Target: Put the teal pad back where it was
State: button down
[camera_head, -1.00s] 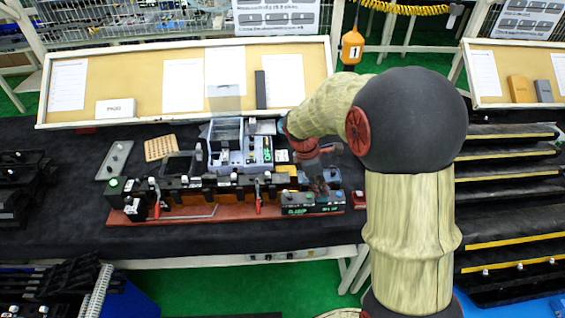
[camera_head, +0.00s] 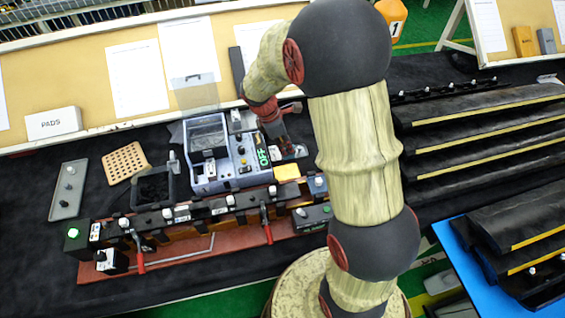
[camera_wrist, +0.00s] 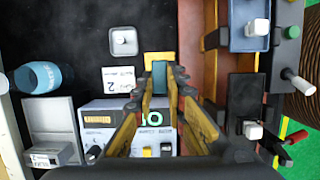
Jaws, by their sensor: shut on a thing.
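My gripper (camera_wrist: 160,82) is shut on a small teal pad (camera_wrist: 159,74), seen between its fingertips in the wrist view. A yellow block (camera_wrist: 158,57) shows just beyond the fingertips; I cannot tell whether the pad touches it. It also shows in the head view as a yellow square (camera_head: 287,172). In the head view my gripper (camera_head: 287,146) hangs beside the grey unit with the green display (camera_head: 225,178), and the pad cannot be made out there. A blue tray with a white knob (camera_wrist: 238,41) lies right of the gripper in the wrist view.
The long red-based clamp fixture (camera_head: 180,262) runs along the bench front. A black open bin (camera_head: 141,199), a perforated tan board (camera_head: 125,162) and a grey tray (camera_head: 62,208) lie left. A PADS box (camera_head: 53,123) stands behind. Stepped black racks (camera_head: 480,125) fill the right.

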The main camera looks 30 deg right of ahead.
notch_tip(320, 180, down, 8)
jog(key=shift+f+b, duration=0.1)
jog(key=shift+b, duration=0.5)
jog(key=shift+s, duration=0.1)
jog(key=shift+f, duration=0.15)
jog(key=c, duration=1.8)
grip_release()
jog(key=p+v, duration=0.2)
jog(key=v, duration=1)
notch_tip(320, 180, up, 14)
jog(key=m+t+y, duration=0.1)
jog(key=m+t, duration=0.2)
jog(key=m, duration=0.4)
send_over(285, 159)
jog(key=s+a, duration=0.7)
jog(key=s+a+r+m+t, duration=0.1)
jog(key=s+r+m, duration=0.1)
jog(key=s, duration=0.2)
jog(key=s+a+r+m+t+y, duration=0.1)
jog(key=s+a+r+m, duration=0.1)
jog(key=s+m, duration=0.1)
jog(key=s+a+r+m+t+y, duration=0.1)
jog(key=s+a+r+m, duration=0.1)
jog(key=s, duration=0.3)
jog(key=shift+s+a+r+m+t, duration=0.25)
jog(key=shift+s+r+m+t, duration=0.05)
jog(key=shift+s+r+m, duration=0.15)
